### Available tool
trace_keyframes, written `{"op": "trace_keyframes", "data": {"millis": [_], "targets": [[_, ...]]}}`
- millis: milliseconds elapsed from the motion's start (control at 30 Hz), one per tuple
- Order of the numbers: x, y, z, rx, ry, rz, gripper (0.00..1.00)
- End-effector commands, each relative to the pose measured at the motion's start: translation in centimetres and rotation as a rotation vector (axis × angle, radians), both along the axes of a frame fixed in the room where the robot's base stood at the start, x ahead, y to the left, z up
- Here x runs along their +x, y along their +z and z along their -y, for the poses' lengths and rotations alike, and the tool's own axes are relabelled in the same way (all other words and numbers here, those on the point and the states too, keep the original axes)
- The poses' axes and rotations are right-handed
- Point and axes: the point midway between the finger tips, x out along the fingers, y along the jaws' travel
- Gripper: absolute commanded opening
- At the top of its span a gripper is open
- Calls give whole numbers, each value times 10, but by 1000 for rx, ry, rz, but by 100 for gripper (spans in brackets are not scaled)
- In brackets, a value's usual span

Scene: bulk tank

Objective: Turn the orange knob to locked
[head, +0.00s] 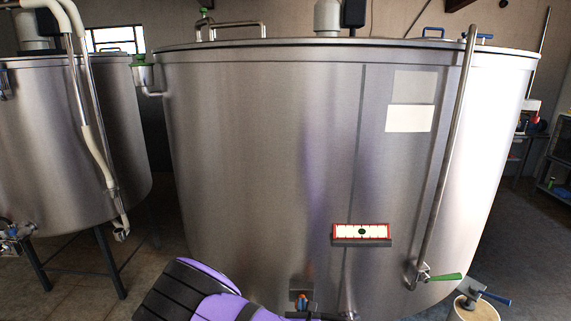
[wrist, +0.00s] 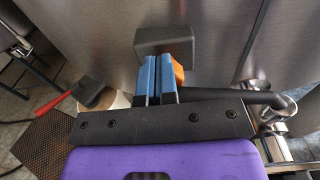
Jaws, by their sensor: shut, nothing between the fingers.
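The orange knob (wrist: 179,74) shows in the wrist view, partly hidden behind my blue fingers. It sits at the grey box (wrist: 165,46) on the tank's steel wall. My gripper (wrist: 161,64) is shut and empty, its two blue fingers close together just left of the knob. I cannot tell whether the fingers touch it. In the head view the grey box (head: 301,283) is low on the big tank (head: 260,150), near the bottom edge. My purple arm reaches toward it from the left. The knob's marking is too hidden to read.
A red-framed white panel (head: 362,232) is on the tank, right of the box. A pipe with a green handle (head: 445,277) runs down the tank's right. In the wrist view, a dark pipe (wrist: 262,97) lies right of the knob and a red handle (wrist: 54,104) is left.

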Motion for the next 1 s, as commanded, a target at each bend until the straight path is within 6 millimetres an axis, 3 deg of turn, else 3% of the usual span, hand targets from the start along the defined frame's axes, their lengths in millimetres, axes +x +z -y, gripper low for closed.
{"op": "trace_keyframes", "data": {"millis": [33, 133, 700, 1000], "targets": [[11, 11, 4, 4, -11, 31, 0], [8, 12, 4, 5, -11, 33, 0], [-50, 9, 1, 1, -7, 25, 0], [-53, 9, 1, 1, -7, 24, 0]]}}
